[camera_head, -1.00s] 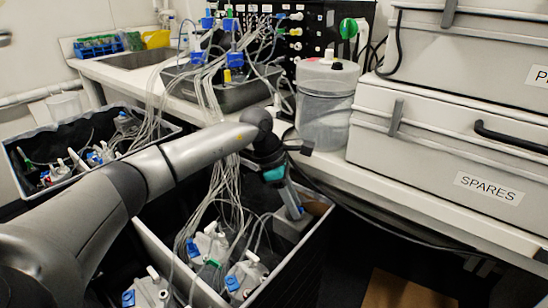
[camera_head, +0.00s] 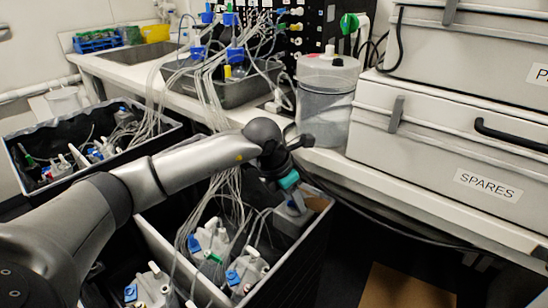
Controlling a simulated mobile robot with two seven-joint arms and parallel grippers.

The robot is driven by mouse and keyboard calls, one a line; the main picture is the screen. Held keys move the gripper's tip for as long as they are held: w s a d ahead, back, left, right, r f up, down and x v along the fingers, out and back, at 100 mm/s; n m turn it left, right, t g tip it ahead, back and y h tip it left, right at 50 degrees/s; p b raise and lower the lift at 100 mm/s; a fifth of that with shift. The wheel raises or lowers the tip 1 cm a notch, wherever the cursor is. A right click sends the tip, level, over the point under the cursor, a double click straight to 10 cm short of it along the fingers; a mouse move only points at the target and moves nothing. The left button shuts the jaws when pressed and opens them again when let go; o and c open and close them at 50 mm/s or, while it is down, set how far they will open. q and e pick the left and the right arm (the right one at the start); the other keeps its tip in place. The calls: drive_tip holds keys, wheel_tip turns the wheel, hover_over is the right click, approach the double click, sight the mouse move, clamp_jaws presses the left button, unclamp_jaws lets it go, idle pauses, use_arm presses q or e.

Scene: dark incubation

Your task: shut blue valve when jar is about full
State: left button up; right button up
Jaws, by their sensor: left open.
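Several whitish bottles (camera_head: 212,241) with blue fittings (camera_head: 194,245) stand in the crate. Which blue fitting is the valve is unclear. A large clear jar (camera_head: 325,118) stands on the bench; its fill level is hard to read. My right gripper is not in view.
Two stacked grey cases, the lower one (camera_head: 440,150) marked SPARES, fill the bench's right side. Bundled clear tubes (camera_head: 205,95) run from a grey tray (camera_head: 235,97) into the crate. A second black crate (camera_head: 60,135) stands left. A cardboard piece (camera_head: 405,288) lies on the floor.

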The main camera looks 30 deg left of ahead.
use_arm(q)
drive_tip(key=shift+d+n, duration=0.1)
drive_tip(key=shift+n, duration=0.3)
drive_tip(key=p+v, duration=0.4)
drive_tip(key=v, duration=1.1)
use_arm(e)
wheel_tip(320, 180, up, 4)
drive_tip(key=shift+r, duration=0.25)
use_arm(q)
drive_tip(key=shift+o, duration=0.3)
drive_tip(key=shift+s+d+r, duration=0.1)
